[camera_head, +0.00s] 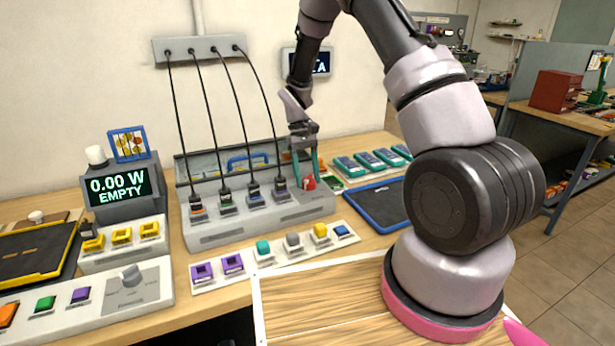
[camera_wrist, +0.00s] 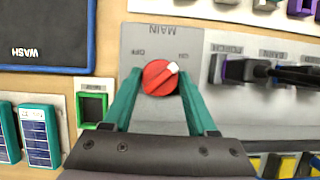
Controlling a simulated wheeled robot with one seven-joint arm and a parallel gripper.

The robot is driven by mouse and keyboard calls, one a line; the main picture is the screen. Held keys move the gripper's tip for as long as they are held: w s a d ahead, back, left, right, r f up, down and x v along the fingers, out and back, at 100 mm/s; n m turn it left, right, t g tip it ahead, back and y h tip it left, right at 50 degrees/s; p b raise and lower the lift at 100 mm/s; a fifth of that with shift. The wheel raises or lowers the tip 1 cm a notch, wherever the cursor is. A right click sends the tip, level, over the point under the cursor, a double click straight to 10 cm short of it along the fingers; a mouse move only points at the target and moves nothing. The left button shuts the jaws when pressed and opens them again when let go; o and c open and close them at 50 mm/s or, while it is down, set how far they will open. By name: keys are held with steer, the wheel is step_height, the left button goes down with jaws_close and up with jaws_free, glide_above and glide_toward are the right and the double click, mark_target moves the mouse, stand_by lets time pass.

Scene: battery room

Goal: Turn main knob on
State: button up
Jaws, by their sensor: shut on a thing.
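The main knob (camera_head: 308,184) is a red round dial at the right end of the grey charging panel (camera_head: 240,231). In the wrist view the red knob (camera_wrist: 158,78) sits under the upside-down label MAIN, with OFF at its upper left and ON at its upper right. Its white pointer mark is turned to the upper right, toward ON. My gripper (camera_head: 306,174) reaches down over the knob from above. In the wrist view its green fingers (camera_wrist: 160,82) stand on either side of the knob and are shut on it.
Several black cables (camera_head: 243,110) hang from a wall box to plugs on the panel, left of my gripper. A display (camera_head: 119,188) reads 0.00 W EMPTY. A blue-rimmed mat (camera_head: 380,205) lies right of the panel. Coloured blocks (camera_head: 293,240) sit in front.

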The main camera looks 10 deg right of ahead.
steer(key=o, duration=1.4)
steer(key=shift+c, duration=0.2)
steer(key=v, duration=1)
steer(key=shift+r, duration=0.4)
steer(key=shift+w, duration=0.1)
steer(key=s+d+r+m+t+y, duration=0.1)
steer(key=s+d+r+m+t, duration=0.2)
steer(key=s+r, duration=0.7)
steer(key=s+d+r+m+t+y, duration=0.15)
steer(key=s+r+t, duration=0.4)
steer(key=r, duration=0.85)
steer(key=s+d+r+m+t, duration=0.1)
steer(key=s+d+r+t, duration=0.1)
steer(key=s, duration=0.8)
steer(key=shift+s+d+m+t, duration=0.25)
steer(key=shift+s+m+t, duration=0.1)
steer(key=shift+t, duration=0.3)
